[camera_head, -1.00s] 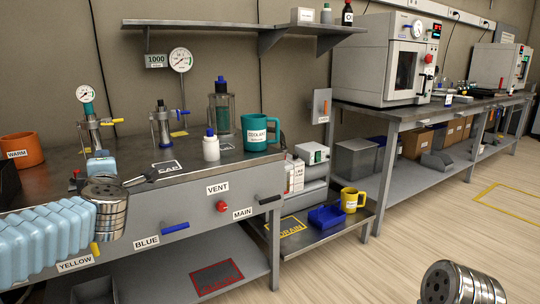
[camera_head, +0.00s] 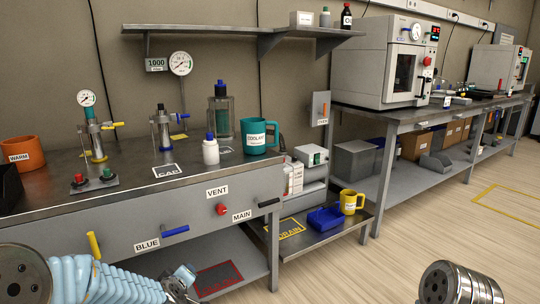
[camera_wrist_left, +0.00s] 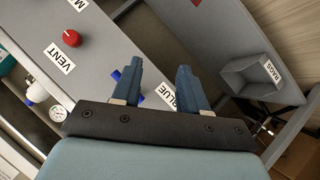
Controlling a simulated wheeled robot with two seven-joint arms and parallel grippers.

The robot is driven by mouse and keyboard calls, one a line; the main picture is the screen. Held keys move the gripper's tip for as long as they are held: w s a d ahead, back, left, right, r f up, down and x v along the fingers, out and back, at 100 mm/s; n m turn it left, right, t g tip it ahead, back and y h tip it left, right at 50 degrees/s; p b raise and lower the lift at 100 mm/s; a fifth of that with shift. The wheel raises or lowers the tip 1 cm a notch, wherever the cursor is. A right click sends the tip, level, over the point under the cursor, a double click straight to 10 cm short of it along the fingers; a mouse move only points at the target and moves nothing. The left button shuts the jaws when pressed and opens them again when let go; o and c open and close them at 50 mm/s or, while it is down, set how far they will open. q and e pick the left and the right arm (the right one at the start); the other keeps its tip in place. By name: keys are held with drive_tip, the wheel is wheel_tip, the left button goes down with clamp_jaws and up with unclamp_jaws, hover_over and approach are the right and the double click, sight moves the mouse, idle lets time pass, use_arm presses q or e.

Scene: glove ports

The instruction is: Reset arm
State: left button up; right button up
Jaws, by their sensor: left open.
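My left gripper (camera_head: 186,287) is low in front of the bench (camera_head: 110,218), at the bottom edge of the head view, beneath the blue handle (camera_head: 175,230). In the left wrist view its two blue fingers (camera_wrist_left: 159,66) are apart with nothing between them. The bench front with the VENT label (camera_wrist_left: 59,57) and red knob (camera_wrist_left: 72,38) shows beyond them. The BLUE label (camera_wrist_left: 163,94) is partly hidden by a finger. My right gripper is not seen; only a metal link of my right arm (camera_head: 458,284) shows at bottom right.
On the bench stand an orange WARM mug (camera_head: 22,152), a red-and-green button box (camera_head: 94,181), a white bottle (camera_head: 211,151) and a teal COOLANT mug (camera_head: 259,138). A yellow handle (camera_head: 94,245) sticks out in front. A low shelf holds a blue tray (camera_head: 326,217). Floor at right is clear.

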use_arm(q)
drive_tip(key=s+d+f+m+g+h+p, duration=0.1)
drive_tip(key=s+d+f+m+g+h, duration=0.15)
drive_tip(key=s+f, duration=0.5)
drive_tip(key=s+d+f+m+g+h, duration=0.1)
drive_tip(key=s+d+f+m+g, duration=0.3)
drive_tip(key=f, duration=0.7)
drive_tip(key=s+d+f+m+g+h, duration=0.1)
drive_tip(key=s+d+f+g, duration=0.1)
drive_tip(key=s, duration=0.7)
drive_tip(key=s+d+f+m+g+h, duration=0.1)
drive_tip(key=s+d+f+g, duration=0.1)
drive_tip(key=s+f, duration=0.3)
drive_tip(key=s+d, duration=0.1)
drive_tip(key=s, duration=0.3)
drive_tip(key=shift+d+f+p, duration=0.3)
drive_tip(key=shift+d, duration=0.05)
drive_tip(key=shift+w+g, duration=0.15)
drive_tip(key=shift+g, duration=0.1)
